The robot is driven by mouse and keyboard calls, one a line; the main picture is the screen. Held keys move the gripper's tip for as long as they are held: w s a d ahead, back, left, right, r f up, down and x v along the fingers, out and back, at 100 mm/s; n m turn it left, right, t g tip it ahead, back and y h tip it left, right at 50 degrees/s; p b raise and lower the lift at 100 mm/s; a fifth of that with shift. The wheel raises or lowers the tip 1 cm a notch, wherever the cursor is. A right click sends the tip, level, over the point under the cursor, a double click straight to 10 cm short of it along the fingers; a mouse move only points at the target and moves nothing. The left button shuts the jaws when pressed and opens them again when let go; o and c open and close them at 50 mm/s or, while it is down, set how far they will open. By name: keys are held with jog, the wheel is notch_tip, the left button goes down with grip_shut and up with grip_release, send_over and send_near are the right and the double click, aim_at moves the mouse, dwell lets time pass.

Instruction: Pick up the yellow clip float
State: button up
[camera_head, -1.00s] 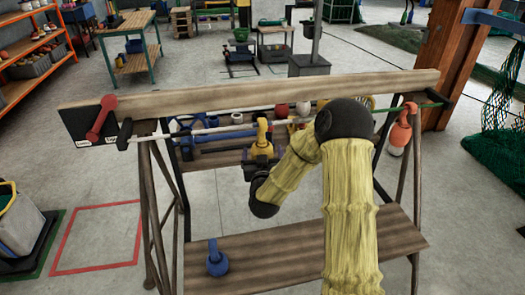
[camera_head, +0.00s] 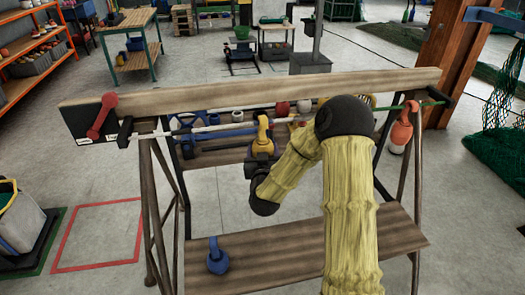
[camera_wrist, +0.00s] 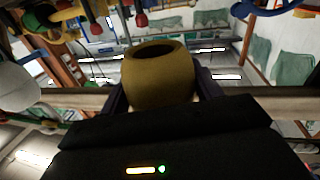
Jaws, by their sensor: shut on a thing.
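The yellow clip float (camera_head: 263,135) is upright in front of the pale line strung across the wooden trestle. Its top overlaps the line in the head view, and I cannot tell whether its clip is hooked on. My gripper (camera_head: 262,149) is shut on the float's lower part. In the wrist view the float (camera_wrist: 158,77) fills the space between my two jaws (camera_wrist: 160,92), its round body with a dark opening facing up in the picture. The clip is hidden there.
A blue float (camera_head: 217,258) stands on the lower plank (camera_head: 300,250). Blue and red-and-white floats lie on the shelf behind.

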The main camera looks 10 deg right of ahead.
aim_at(260, 138)
notch_tip(260, 138, up, 2)
jog(key=shift+r, duration=0.2)
jog(key=shift+w+r, duration=0.2)
jog(key=shift+w, duration=0.05)
jog(key=w, duration=0.3)
jog(key=shift+f+b, duration=0.25)
jog(key=shift+b, duration=0.05)
notch_tip(260, 138, down, 9)
jog(key=w+b, duration=0.2)
jog(key=s+a+b, duration=0.1)
jog(key=s+a, duration=0.2)
jog(key=s, duration=1.2)
jog(key=shift+s+f, duration=0.2)
jog(key=shift+s, duration=0.2)
